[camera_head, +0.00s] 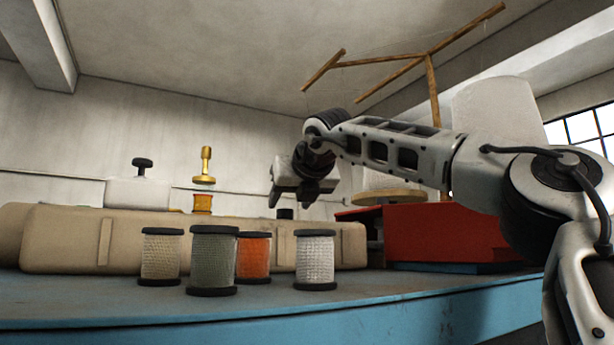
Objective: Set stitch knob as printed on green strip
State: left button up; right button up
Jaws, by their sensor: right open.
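My right gripper (293,199) is open and empty, with its fingers pointing down, held in the air above and behind the thread spools. A small dark cylinder (285,214) shows just below it; I cannot tell whether this is the stitch knob. A black knob-like piece (142,162) stands on a white block (138,193) at the left, well away from the gripper. I cannot make out a green strip or any printed marking. My left gripper is not in view.
Beige (160,257), grey-green (213,262), orange (253,258) and white (315,260) spools stand on the blue table (110,308). A brass piece (205,165) stands behind. A red box (435,233) is at the right. The front-left tabletop is clear.

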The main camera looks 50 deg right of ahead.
jog(key=b+v, duration=0.1)
jog(key=v, duration=1.1)
jog(key=shift+s+a, duration=0.2)
